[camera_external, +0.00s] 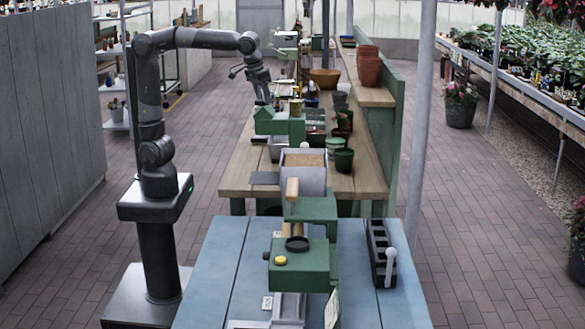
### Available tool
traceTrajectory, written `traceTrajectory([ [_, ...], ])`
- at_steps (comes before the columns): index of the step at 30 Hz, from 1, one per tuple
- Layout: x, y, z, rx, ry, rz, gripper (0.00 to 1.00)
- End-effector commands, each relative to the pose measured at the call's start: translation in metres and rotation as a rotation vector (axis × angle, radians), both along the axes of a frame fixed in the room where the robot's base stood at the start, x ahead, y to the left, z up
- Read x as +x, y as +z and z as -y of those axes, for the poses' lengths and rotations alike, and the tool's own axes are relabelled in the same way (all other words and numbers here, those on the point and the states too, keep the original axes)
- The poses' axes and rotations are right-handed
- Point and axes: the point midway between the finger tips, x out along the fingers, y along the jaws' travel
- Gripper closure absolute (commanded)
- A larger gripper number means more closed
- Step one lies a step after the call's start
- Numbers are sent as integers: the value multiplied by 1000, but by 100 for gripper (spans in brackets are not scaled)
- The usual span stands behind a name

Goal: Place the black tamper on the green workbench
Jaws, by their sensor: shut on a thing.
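My gripper (265,101) is at the end of the arm, over the left edge of the wooden-topped bench with green legs and a green back panel (374,180), which looks like the green workbench. It appears shut on a small dark thing at its tip, just above or behind the rear green machine (280,124). The thing is too small and too overlapped to identify as the black tamper. I cannot tell whether it touches the bench or the machine. I cannot clearly make out a tamper elsewhere.
A blue table (225,270) in front carries another green machine (305,262) and a black tray (380,250). The bench holds a soil-filled box (303,172), dark pots (343,160) and a bowl (325,78). Its left front corner is mostly clear. A grey post (424,120) stands right.

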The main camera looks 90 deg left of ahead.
Motion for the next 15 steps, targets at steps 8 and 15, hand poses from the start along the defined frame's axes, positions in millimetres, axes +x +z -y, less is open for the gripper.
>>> traceTrajectory([
  [8,-23,0,-119,-2,292,1,75],
  [15,-52,-1,-183,-3,466,1,75],
])
